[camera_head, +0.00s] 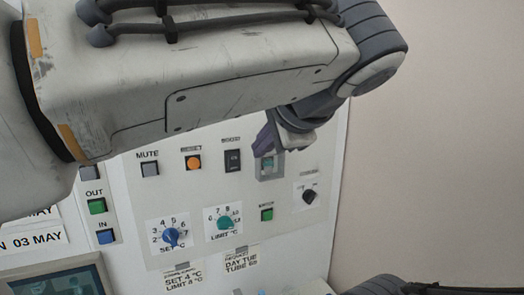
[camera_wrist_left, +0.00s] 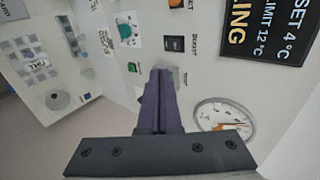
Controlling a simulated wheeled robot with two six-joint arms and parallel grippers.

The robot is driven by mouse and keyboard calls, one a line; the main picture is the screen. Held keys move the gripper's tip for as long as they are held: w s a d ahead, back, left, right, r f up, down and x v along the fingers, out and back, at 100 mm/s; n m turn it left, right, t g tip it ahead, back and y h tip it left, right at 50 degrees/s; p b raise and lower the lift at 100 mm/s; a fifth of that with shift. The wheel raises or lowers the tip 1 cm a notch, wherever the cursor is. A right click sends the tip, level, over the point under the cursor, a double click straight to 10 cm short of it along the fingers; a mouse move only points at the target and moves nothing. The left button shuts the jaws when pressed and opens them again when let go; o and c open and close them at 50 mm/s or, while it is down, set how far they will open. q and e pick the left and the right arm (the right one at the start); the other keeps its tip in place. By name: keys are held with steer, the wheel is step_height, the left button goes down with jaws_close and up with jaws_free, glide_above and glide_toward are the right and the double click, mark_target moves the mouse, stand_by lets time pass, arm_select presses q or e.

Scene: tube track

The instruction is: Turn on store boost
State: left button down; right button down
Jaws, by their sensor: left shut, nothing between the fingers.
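A white control panel (camera_head: 150,210) carries the switches. A dark rocker switch (camera_head: 232,160) sits in its upper row under a small label that seems to read BOOST; it also shows in the left wrist view (camera_wrist_left: 174,43). I cannot tell which way it is tipped. In the left wrist view the fingertips (camera_wrist_left: 160,74) hide part of the grey surround; contact is unclear. My right gripper is not in view.
Nearby are a MUTE button (camera_head: 149,165), an orange button (camera_head: 193,162), a blue knob (camera_head: 171,237), a green knob (camera_head: 226,222), a green button (camera_head: 267,214) and a black knob (camera_head: 310,195). A round gauge (camera_wrist_left: 222,117) is right of the fingers in the wrist view.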

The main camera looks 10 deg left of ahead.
arm_select(q)
steer(key=shift+a, duration=0.25)
steer(key=p, duration=0.4)
glide_toward(233, 160)
steer(key=x, duration=0.4)
steer(key=shift+a+f, duration=0.1)
steer(key=shift+f, duration=0.4)
steer(key=shift+w+a+p, duration=0.2)
steer(key=shift+w+p, duration=0.05)
steer(key=shift+p, duration=0.1)
steer(key=shift+w+a, duration=0.15)
steer(key=shift+w, duration=0.2)
